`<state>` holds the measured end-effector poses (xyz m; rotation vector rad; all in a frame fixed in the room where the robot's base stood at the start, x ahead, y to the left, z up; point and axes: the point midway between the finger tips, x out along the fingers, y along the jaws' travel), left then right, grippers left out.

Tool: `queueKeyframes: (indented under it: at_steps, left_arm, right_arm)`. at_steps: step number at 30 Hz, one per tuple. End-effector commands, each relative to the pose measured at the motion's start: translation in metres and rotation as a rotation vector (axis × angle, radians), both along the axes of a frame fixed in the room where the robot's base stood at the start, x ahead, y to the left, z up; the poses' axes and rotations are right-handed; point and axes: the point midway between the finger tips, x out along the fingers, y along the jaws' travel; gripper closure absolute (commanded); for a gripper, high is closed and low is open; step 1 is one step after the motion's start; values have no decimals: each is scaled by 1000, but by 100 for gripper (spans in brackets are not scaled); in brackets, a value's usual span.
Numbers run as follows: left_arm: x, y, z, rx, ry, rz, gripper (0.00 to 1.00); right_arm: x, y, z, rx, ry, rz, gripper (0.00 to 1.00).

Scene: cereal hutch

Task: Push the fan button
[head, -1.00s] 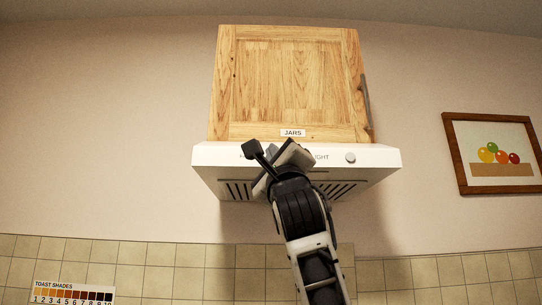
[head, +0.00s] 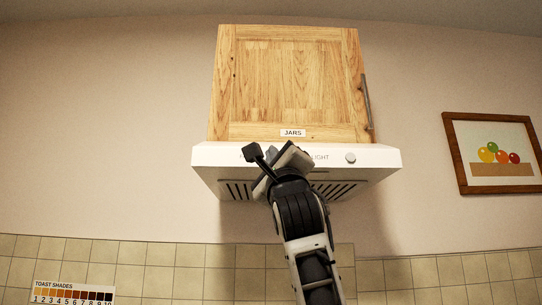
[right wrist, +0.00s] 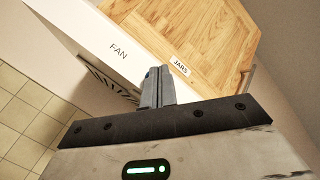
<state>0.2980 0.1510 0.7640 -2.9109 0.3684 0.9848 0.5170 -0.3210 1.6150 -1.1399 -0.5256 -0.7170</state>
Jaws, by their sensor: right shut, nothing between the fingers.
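The white range hood (head: 370,156) hangs under a wooden cabinet, with a front panel that carries the buttons. The word FAN (right wrist: 118,51) is printed on that panel in the right wrist view; in the head view my gripper mostly covers it. The fan button itself is not visible, and my fingers cover the panel beside the label. My right gripper (head: 287,158) is in front of the hood's panel, and its closed, empty fingers (right wrist: 157,86) point at it in the wrist view. I cannot tell whether they touch it. My left gripper is not in view.
A round grey light button (head: 350,158) sits right of the LIGHT label. The wooden cabinet (head: 290,80) labelled JARS is directly above the hood. A framed picture (head: 495,189) hangs at right, and a toast shades chart (head: 73,293) is at lower left.

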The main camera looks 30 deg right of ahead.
Motion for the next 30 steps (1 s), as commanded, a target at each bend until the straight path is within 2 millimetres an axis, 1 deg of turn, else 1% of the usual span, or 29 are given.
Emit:
queueKeyframes:
  at_steps: [7, 16, 25, 30]
  left_arm:
    - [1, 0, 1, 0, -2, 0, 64]
    - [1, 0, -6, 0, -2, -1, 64]
    - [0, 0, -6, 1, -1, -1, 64]
    - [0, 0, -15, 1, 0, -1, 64]
  right_arm:
    - [1, -1, 0, 0, 0, 0, 100]
    - [-8, 6, -1, 1, -1, 3, 100]
    - [-10, 6, -1, 1, 0, 1, 100]
    - [-22, 14, -2, 2, -4, 4, 100]
